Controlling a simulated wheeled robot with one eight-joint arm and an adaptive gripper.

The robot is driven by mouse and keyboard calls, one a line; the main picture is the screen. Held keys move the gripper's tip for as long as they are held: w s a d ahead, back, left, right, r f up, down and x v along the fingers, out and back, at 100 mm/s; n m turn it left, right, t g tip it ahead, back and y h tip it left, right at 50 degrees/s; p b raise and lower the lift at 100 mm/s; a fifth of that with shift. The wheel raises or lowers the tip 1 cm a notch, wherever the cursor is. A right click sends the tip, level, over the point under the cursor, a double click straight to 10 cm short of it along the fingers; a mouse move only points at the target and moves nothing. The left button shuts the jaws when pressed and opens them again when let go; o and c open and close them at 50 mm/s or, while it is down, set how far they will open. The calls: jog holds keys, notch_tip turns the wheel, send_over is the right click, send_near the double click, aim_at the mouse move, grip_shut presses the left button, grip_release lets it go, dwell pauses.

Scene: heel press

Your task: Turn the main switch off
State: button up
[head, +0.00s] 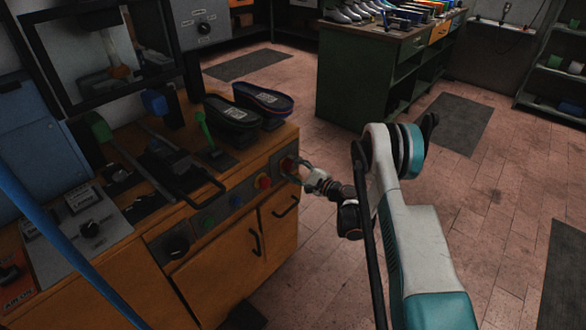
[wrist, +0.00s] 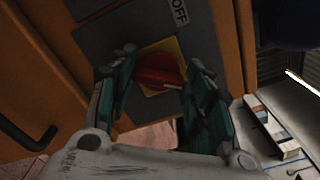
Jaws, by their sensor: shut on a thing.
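The main switch is a red rotary knob (wrist: 160,72) on a yellow plate (wrist: 178,50), set in a dark grey panel with an "OFF" label (wrist: 179,12) in the wrist view. In the head view the switch (head: 287,164) is at the right end of the orange cabinet's front panel. My gripper (wrist: 160,86) has its two fingers on either side of the red knob and is shut on it. In the head view my gripper (head: 302,176) reaches the panel from the right. The knob's lower part and its exact angle are partly hidden by the fingers.
A red button (head: 263,182) and a blue button (head: 236,200) sit left of the switch on the orange cabinet (head: 225,275). Cabinet handles (head: 287,206) stick out below.

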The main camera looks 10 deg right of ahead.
jog(key=n, duration=0.4)
jog(key=shift+f, duration=0.15)
jog(key=n, duration=0.4)
jog(key=shift+f, duration=0.1)
jog(key=n, duration=0.4)
jog(key=shift+f+n, duration=0.1)
jog(key=shift+n, duration=0.2)
jog(key=shift+o, duration=0.2)
jog(key=shift+n, duration=1.7)
jog(key=shift+f, duration=0.1)
jog(key=o, duration=1)
jog(key=shift+o, duration=0.2)
